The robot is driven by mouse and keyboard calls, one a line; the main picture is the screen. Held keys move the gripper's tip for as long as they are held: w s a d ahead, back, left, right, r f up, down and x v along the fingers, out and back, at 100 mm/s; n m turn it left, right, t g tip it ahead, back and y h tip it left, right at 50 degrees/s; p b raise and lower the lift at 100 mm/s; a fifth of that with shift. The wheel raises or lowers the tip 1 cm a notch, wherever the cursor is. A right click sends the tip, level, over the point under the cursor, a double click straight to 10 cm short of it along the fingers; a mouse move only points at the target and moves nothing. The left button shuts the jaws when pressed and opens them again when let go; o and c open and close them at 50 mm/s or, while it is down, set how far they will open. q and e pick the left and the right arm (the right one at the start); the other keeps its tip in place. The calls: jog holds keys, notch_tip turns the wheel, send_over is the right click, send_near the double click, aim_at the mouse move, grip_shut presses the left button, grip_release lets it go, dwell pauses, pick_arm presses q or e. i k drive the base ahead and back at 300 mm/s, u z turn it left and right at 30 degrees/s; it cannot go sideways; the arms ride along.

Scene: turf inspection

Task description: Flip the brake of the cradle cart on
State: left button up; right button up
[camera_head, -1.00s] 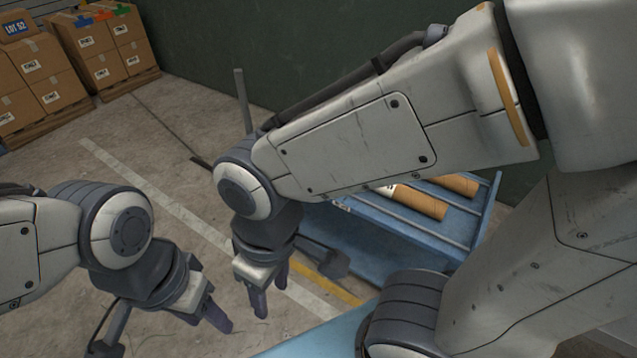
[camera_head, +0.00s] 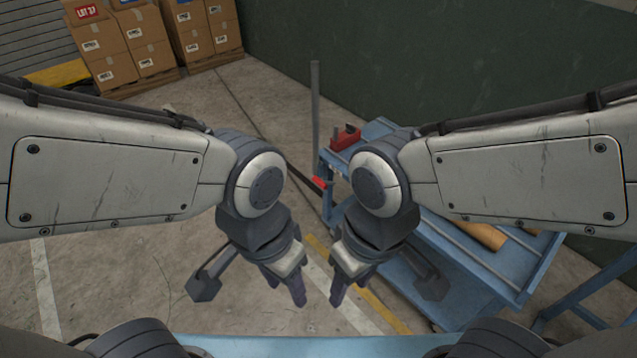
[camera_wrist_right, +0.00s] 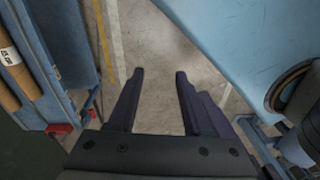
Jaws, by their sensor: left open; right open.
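The blue cradle cart (camera_head: 470,272) stands at the right in the head view, partly hidden behind my right arm. Brown rolls lie on it. A red-tipped lever (camera_head: 320,183) sticks out at its left end, and a red block (camera_head: 345,137) sits on its far corner. Which of these is the brake I cannot tell for sure. My left gripper (camera_head: 285,288) is open and empty over the floor. My right gripper (camera_head: 350,290) is open and empty in front of the cart. In the right wrist view, the right gripper (camera_wrist_right: 160,74) points at bare floor, with the cart (camera_wrist_right: 72,50) at left.
Cardboard boxes (camera_head: 130,45) stand at the back left. A grey upright post (camera_head: 315,115) rises beside the cart. A dark green wall (camera_head: 450,60) is behind. Marked concrete floor (camera_head: 120,275) is open at left.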

aim_at(321, 184)
jog(key=z, duration=0.45)
jog(key=i, duration=1.05)
jog(key=u, duration=0.55)
